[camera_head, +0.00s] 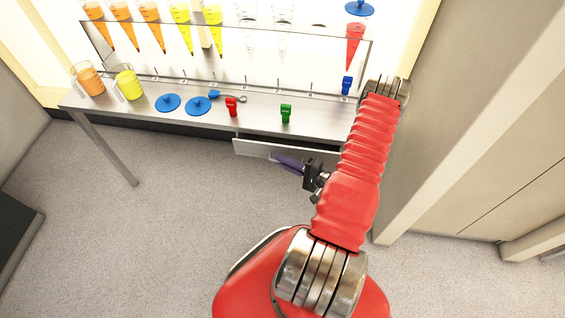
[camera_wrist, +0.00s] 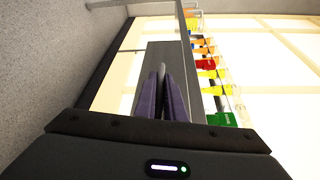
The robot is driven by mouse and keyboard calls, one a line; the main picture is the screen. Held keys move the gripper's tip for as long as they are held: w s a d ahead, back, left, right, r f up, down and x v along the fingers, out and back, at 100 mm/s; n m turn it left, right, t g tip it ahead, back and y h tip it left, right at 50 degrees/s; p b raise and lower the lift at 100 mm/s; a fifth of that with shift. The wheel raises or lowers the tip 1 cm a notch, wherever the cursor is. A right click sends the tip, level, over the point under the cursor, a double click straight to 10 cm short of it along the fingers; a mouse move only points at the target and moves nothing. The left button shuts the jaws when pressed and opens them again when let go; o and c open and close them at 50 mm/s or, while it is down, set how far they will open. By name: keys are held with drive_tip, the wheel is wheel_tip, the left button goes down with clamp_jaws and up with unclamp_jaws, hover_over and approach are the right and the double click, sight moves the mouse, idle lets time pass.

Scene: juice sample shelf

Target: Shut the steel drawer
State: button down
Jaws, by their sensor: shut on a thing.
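The steel drawer (camera_head: 252,149) sits under the front edge of the steel table, toward its right half. Its pale front shows below the table top; how far it stands out is hard to tell from this angle. My gripper (camera_head: 279,158) is at the drawer front, with its purple fingers reaching toward it from the right. In the wrist view my gripper (camera_wrist: 161,78) has its two purple fingers closed on a thin grey bar, which looks like the drawer handle (camera_wrist: 161,68). The grey drawer front (camera_wrist: 172,52) lies just beyond the fingertips.
The table top (camera_head: 150,103) holds two beakers (camera_head: 128,84), blue lids (camera_head: 168,102), a red clip (camera_head: 232,106) and a green clip (camera_head: 286,113). A clear rack (camera_head: 230,66) with cones stands behind. A beige wall (camera_head: 455,120) is close on the right.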

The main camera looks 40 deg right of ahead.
sight(291, 155)
drive_tip(key=shift+f, duration=0.15)
drive_tip(key=shift+w+d, duration=0.6)
drive_tip(key=shift+d, duration=0.25)
drive_tip(key=shift+w+d, duration=0.6)
drive_tip(key=shift+d, duration=0.2)
drive_tip(key=c, duration=1.8)
unclamp_jaws()
drive_tip(key=shift+c, duration=0.2)
drive_tip(key=v, duration=1.3)
drive_tip(key=shift+s, duration=0.35)
drive_tip(key=shift+d, duration=0.1)
